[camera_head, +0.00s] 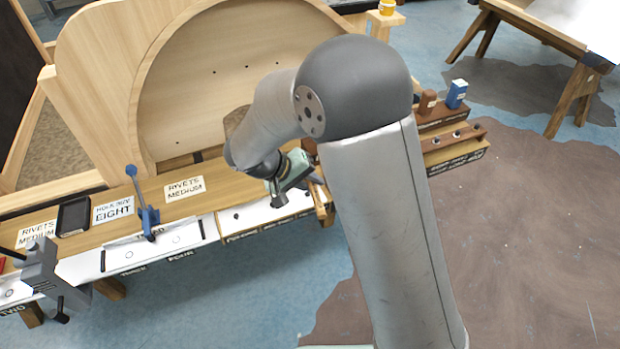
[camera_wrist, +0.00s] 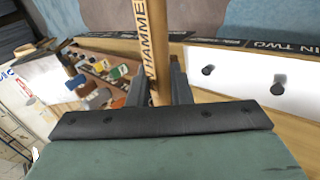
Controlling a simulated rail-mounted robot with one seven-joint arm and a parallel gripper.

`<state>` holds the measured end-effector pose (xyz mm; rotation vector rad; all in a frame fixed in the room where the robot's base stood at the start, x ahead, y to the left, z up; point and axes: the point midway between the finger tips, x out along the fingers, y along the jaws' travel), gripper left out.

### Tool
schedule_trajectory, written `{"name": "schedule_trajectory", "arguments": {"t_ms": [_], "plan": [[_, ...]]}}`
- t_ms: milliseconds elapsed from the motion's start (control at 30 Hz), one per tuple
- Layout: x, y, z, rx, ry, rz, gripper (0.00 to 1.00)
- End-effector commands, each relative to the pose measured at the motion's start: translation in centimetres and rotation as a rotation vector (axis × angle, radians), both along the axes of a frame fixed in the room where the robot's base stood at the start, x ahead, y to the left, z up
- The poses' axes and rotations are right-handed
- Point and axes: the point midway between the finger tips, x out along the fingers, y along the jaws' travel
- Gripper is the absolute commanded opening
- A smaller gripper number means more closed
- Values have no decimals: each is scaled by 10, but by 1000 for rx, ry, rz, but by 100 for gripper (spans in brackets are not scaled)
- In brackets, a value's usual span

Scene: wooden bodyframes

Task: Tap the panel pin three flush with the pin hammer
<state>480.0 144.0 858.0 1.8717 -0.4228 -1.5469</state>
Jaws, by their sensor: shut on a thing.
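My gripper (camera_head: 296,182) is over the right part of the bench in the head view. In the wrist view my gripper (camera_wrist: 160,84) is shut on the wooden handle of the pin hammer (camera_wrist: 146,42), which bears the letters "HAMMER". The hammer's head is out of the wrist view. To the right, a white panel (camera_wrist: 235,73) carries two dark pins, one nearer the handle (camera_wrist: 208,70) and one farther right (camera_wrist: 279,85). Both are apart from the gripper. The label edge reads "IN TWO"; I cannot tell which is pin three. The white panel (camera_head: 256,219) also shows below my gripper in the head view.
A blue clamp-like tool (camera_head: 148,212) and a grey vise-like block (camera_head: 50,275) stand along the bench front. A curved wooden frame (camera_head: 110,75) rises behind. A wooden rack (camera_head: 455,145) stands at right. Several small coloured items (camera_wrist: 100,98) lie left in the wrist view.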

Motion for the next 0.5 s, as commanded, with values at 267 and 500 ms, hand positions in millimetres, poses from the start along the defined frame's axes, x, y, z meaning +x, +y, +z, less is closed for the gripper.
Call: {"name": "schedule_trajectory", "arguments": {"t_ms": [267, 500], "plan": [[-1, 0, 23, -2, 1, 3, 0], [-1, 0, 1, -1, 0, 1, 0]]}}
